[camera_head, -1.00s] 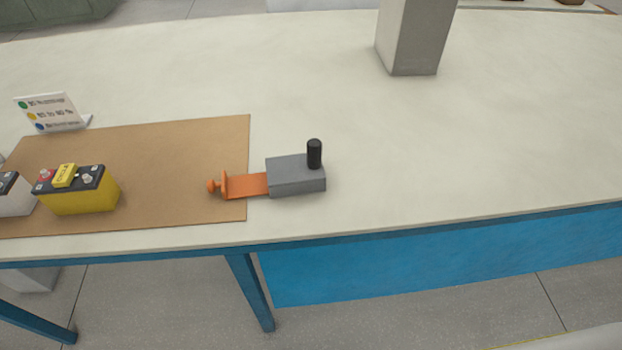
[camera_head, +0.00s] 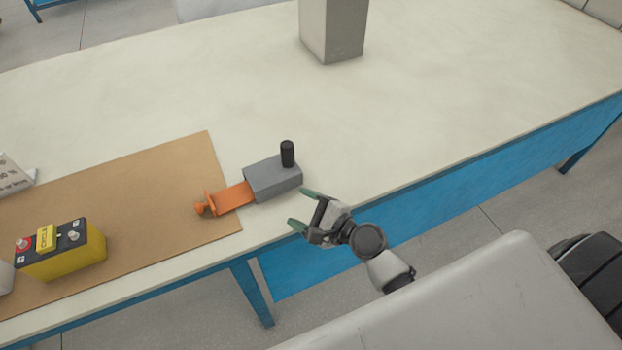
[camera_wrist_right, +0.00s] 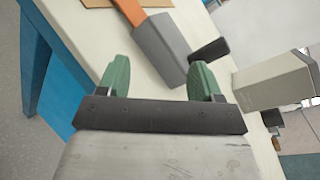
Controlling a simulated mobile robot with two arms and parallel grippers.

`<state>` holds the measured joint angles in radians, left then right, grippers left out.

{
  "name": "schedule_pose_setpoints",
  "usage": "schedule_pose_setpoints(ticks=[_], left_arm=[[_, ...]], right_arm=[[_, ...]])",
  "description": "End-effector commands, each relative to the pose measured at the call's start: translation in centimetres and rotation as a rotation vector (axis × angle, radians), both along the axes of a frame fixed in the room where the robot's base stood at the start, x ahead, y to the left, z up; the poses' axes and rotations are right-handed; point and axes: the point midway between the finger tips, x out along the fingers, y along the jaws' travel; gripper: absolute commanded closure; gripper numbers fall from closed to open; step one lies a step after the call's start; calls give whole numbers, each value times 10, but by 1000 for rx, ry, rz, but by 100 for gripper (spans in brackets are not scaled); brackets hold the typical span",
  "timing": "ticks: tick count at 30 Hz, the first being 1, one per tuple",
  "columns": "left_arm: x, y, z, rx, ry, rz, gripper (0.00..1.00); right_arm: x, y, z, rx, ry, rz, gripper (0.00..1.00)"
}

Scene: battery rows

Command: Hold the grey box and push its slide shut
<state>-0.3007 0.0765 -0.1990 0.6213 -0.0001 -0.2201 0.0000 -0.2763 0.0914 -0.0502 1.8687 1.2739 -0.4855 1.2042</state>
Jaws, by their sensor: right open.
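My right gripper (camera_head: 300,208) is open and empty, just right of and nearer than the box, at the table's front edge. In the right wrist view the box (camera_wrist_right: 160,48) lies beyond the two green fingertips (camera_wrist_right: 160,80), apart from them. My left gripper does not show.
A brown mat (camera_head: 150,190) holds a yellow battery (camera_head: 75,252) at left. A grey pillar (camera_head: 333,30) rises from the table behind the box. The table right of the box is clear.

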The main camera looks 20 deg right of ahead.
Motion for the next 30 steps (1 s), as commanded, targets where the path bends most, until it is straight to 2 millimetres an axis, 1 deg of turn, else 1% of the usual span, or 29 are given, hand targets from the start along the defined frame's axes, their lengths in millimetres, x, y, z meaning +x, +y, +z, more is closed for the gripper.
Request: schedule_pose_setpoints(ticks=[1,4,6,9,14,16,24,30], left_arm=[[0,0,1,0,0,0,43],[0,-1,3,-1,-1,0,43],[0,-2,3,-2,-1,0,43],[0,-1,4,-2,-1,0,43],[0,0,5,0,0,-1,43],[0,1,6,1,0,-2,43],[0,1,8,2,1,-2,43],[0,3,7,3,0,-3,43]], right_arm=[[10,-8,6,125,22,-62,35],[27,-25,14,387,72,-178,35],[35,-35,17,535,100,-241,35],[42,-44,19,666,125,-295,35],[52,-46,20,718,134,-315,35],[61,-44,20,717,134,-314,35],[108,-30,19,714,134,-312,35],[136,-23,18,712,134,-311,35]])
